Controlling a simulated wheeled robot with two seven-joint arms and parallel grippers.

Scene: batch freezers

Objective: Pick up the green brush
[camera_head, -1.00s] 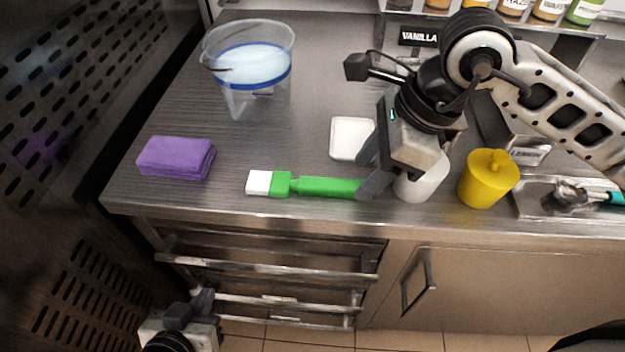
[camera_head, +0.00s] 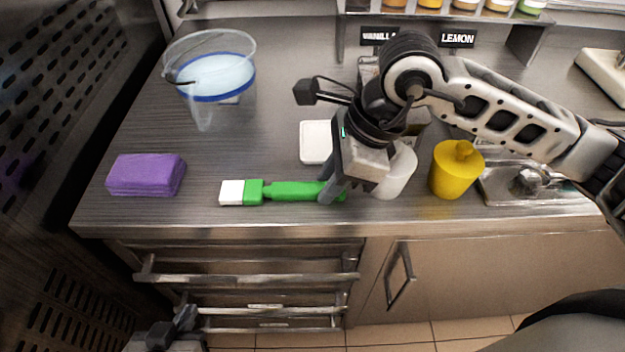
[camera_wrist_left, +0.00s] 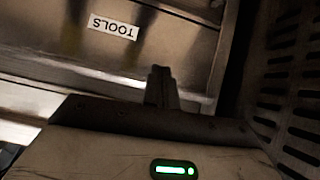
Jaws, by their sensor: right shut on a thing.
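The green brush (camera_head: 290,191) has a green handle and a white bristle end (camera_head: 231,192) pointing left. It lies along the front of the steel counter, and I see no clear gap under it. My right gripper (camera_head: 328,190) reaches down from the right and is shut on the handle near its right end. The fingers hide part of the handle, and a bit of green shows beyond them. My left gripper (camera_head: 172,328) is low at the lower left, in front of the drawers and away from the brush. In the left wrist view its fingers (camera_wrist_left: 160,88) are together and empty.
A white cup (camera_head: 397,172) and yellow pot (camera_head: 456,170) stand close right of my right gripper. Drawers (camera_head: 250,277) are below.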

